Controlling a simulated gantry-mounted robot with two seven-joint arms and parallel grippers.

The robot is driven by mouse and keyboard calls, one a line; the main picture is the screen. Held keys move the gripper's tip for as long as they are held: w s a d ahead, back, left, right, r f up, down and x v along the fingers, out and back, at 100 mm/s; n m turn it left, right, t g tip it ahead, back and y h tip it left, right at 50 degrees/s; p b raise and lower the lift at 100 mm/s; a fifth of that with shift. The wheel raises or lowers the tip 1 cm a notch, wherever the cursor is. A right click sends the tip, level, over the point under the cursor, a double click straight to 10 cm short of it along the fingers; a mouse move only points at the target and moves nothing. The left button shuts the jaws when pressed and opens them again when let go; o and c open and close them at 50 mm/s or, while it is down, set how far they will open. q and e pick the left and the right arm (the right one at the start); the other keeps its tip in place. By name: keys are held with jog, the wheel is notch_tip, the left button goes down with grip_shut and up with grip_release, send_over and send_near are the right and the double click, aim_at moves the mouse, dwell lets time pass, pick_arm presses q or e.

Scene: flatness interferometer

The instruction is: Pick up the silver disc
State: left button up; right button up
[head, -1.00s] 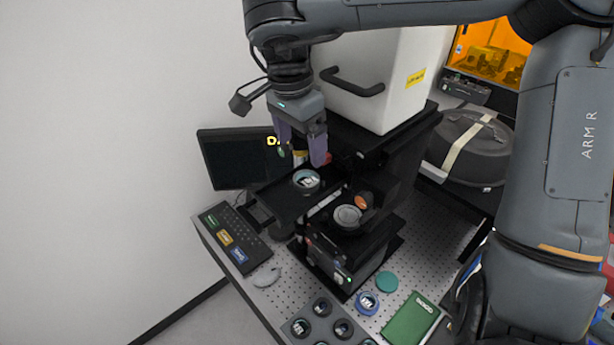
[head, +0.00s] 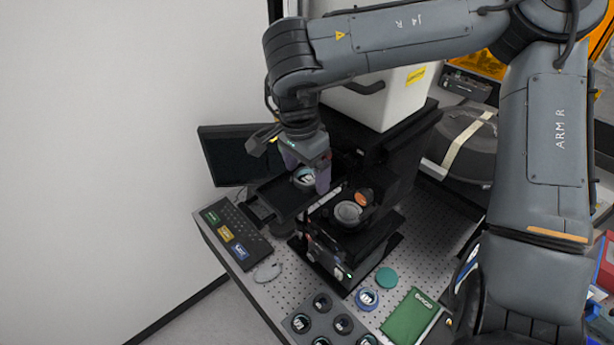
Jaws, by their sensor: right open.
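A round disc with a shiny silver face and a teal rim (head: 304,181) lies on the black tray of the instrument in the head view. My right gripper (head: 307,176) is open and points down over this disc, its purple fingers on either side of it. The fingers hide part of the rim; I cannot tell whether they touch it. A second round silver-grey piece (head: 348,212) sits on the black stage to the right, beside a copper-coloured round part (head: 364,197). My left gripper is not in view.
A dark monitor (head: 226,155) stands behind the tray at left. A holder with several round pieces (head: 332,310), a teal disc (head: 386,278) and a green booklet (head: 409,317) are at the front.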

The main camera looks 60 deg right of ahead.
jog(key=c, duration=1.3)
jog(key=shift+r, duration=0.15)
